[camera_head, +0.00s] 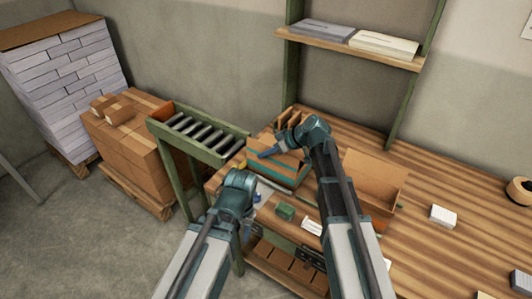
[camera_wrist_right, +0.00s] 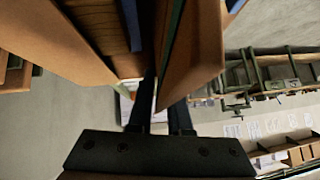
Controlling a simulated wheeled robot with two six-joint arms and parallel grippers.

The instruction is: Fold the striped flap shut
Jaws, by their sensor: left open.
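The cardboard box with a teal stripe (camera_head: 283,174) stands on the left part of the workbench, beside the roller conveyor. My right gripper (camera_head: 268,152) is over the box top, its blue tip at the upper edge. In the right wrist view a brown cardboard panel with a green stripe (camera_wrist_right: 190,62) stands close to the dark fingers and partly hides them. I cannot tell whether they grip it. My left gripper (camera_head: 257,198) is open in front of the box, low and apart from it. The far side of the box is hidden by my right arm.
The roller conveyor (camera_head: 200,138) adjoins the bench on the left. A green block (camera_head: 285,212) and a white card (camera_head: 312,228) lie in front of the box. An open cardboard tray (camera_head: 372,180) is right of my right arm. The wooden bench top (camera_head: 450,185) has free room at right.

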